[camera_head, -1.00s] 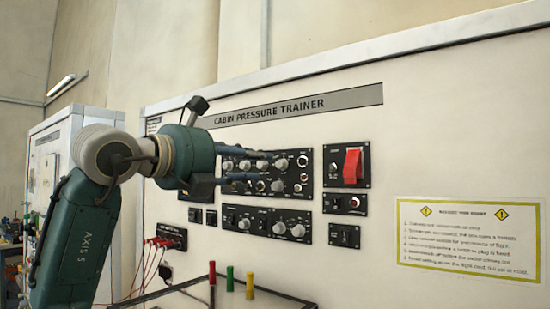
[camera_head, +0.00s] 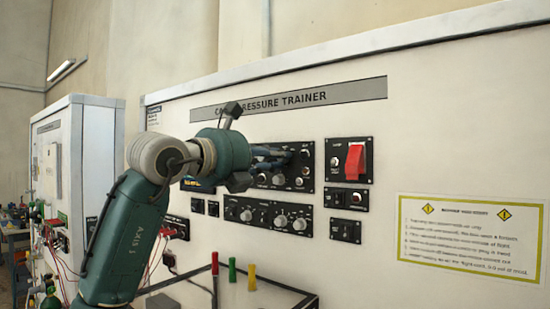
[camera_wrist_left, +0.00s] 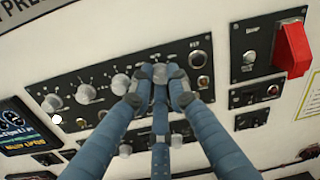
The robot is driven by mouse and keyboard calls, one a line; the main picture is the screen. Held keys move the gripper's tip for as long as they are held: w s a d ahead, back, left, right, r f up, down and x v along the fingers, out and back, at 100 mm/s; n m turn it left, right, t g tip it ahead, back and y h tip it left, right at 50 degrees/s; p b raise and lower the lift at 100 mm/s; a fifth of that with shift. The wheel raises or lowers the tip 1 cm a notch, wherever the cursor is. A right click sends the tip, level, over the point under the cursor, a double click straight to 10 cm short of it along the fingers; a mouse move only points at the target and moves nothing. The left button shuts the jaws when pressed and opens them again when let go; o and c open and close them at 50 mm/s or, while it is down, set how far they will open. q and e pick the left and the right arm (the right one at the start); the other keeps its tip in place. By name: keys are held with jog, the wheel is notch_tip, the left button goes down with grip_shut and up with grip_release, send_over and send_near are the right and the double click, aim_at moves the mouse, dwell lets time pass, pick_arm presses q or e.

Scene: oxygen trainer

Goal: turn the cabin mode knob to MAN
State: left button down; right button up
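The black upper control module (camera_head: 307,184) on the Cabin Pressure Trainer panel carries a row of grey knobs. In the left wrist view a round grey knob (camera_wrist_left: 160,73) at the right end of the upper row of larger knobs sits between my fingertips. My left gripper (camera_head: 276,160) is at this module, and it also shows in the left wrist view (camera_wrist_left: 160,78). Two blue fingers appear closed on the knob's sides, with the third finger below it. The knob labels are too small to read, and the fingers hide part of the module. My right gripper is not in view.
A red guarded switch (camera_head: 355,160) is right of the module. A second knob module (camera_head: 268,215) is below it. Red, green and yellow pegs (camera_head: 232,270) stand on a tray below the panel. The panel's right side is flat, with a yellow-bordered notice (camera_head: 468,238).

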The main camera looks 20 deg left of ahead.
pick_arm(q)
jog(key=shift+m, duration=0.4)
jog(key=m, duration=1.8)
jog(key=shift+d+y+p, duration=0.1)
jog(key=shift+y+p, duration=0.3)
jog(key=shift+f+m, duration=0.1)
jog(key=shift+m, duration=0.3)
jog(key=c, duration=1.7)
grip_release()
jog(key=shift+s, duration=0.1)
